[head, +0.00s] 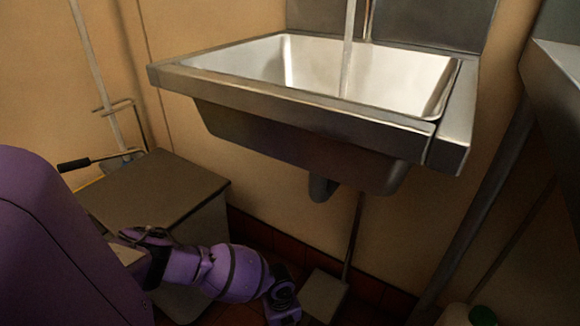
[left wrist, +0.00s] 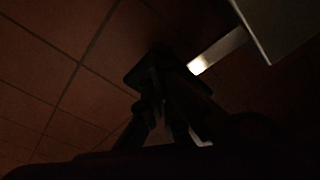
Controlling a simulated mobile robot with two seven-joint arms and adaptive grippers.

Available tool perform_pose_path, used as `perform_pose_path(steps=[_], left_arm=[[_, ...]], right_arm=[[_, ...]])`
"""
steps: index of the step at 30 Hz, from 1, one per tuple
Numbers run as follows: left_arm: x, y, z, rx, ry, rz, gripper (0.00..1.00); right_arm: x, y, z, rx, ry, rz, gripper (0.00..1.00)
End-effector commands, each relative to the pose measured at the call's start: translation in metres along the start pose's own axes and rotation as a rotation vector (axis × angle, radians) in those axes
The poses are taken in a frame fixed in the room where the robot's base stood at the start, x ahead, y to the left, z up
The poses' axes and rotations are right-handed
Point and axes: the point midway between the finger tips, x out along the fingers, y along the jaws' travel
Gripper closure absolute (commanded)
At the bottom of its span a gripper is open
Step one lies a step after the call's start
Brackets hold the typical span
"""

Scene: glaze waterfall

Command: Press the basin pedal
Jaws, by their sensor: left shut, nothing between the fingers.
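The steel basin (head: 290,110) hangs on the wall, and a thin stream of water (head: 348,50) falls into it. The pedal (head: 325,296) is a grey plate low by the floor under the basin, at the foot of a thin rod. My purple left arm reaches down just left of the pedal in the head view; its fingertips are hidden there. My right gripper is out of view.
A grey box (head: 150,200) stands against the wall at left, beside my arm. A steel counter (head: 560,90) is at the right edge. A bottle with a green cap (head: 483,315) is at the bottom right. Red tiles (left wrist: 60,75) cover the dark floor.

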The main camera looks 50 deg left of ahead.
Motion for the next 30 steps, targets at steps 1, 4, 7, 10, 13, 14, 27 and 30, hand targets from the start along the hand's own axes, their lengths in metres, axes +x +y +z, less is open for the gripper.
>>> perform_pose_path(steps=[1,4,7,10,13,14,27,30], left_arm=[[0.002,0.002,0.001,0.000,0.000,0.003,1.00],[0.002,0.002,0.001,0.000,0.000,0.003,1.00],[0.001,0.002,0.000,0.000,0.001,0.003,1.00],[-0.003,0.001,0.001,0.000,0.000,0.002,1.00],[-0.014,0.001,0.001,0.001,0.000,0.000,1.00],[-0.019,0.002,0.001,0.002,0.000,0.000,1.00],[-0.107,0.002,0.001,0.001,-0.003,-0.003,1.00],[-0.117,0.002,0.001,0.002,-0.004,-0.003,1.00]], right_arm=[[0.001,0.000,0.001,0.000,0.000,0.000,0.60],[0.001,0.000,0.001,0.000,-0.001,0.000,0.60],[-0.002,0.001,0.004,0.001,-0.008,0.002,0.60],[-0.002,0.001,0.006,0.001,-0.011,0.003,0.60],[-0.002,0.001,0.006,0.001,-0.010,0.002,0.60],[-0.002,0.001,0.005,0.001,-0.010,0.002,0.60],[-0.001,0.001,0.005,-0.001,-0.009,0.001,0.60],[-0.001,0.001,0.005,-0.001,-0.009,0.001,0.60]])
